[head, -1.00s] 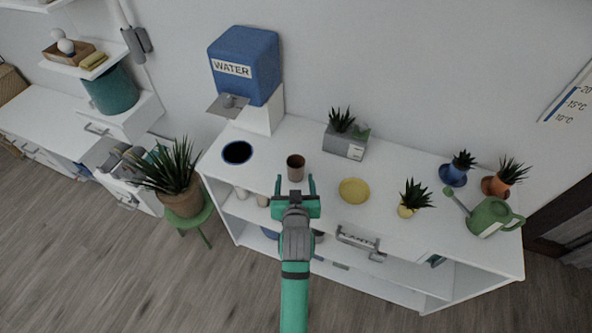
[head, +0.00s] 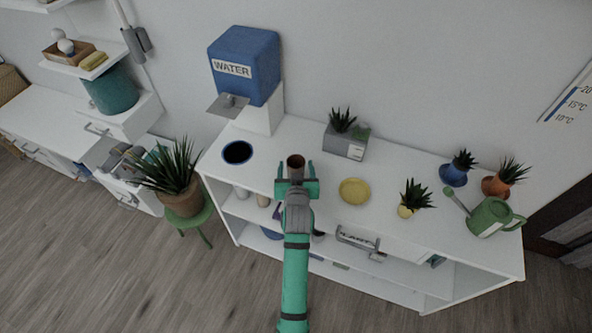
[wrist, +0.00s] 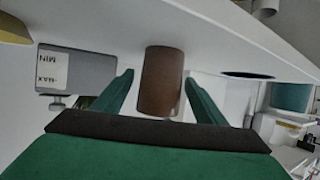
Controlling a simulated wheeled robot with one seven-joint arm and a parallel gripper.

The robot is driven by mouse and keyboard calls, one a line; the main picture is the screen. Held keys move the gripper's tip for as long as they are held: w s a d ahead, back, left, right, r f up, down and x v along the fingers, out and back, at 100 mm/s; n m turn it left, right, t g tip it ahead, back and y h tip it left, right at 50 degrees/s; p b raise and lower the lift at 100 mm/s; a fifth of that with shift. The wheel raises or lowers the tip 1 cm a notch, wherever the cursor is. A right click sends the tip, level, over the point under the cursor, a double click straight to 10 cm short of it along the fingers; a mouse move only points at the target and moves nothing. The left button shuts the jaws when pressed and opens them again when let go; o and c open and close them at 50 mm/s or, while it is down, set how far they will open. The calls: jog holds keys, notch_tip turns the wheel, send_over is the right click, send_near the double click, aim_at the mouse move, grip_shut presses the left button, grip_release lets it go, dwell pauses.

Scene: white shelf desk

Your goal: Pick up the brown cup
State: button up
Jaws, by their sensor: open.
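The brown cup (head: 296,162) stands upright on the white desk top (head: 318,150), in front of the wall. In the head view its lower part is hidden behind my gripper (head: 296,170). My gripper is open, with its two green fingers on either side of the cup in the picture. In the wrist view the brown cup (wrist: 161,82) shows between the fingers (wrist: 158,95), with a gap on each side. I cannot tell how deep between the fingers it is.
A yellow plate (head: 354,191) lies right of the cup. A dark round opening (head: 237,152) is to its left, below the blue water tank (head: 245,65). A grey planter (head: 345,141) stands behind to the right. A small plant (head: 415,197) and green watering can (head: 491,217) stand farther right.

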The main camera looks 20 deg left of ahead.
jog(key=c, duration=1.2)
jog(key=shift+r, duration=0.1)
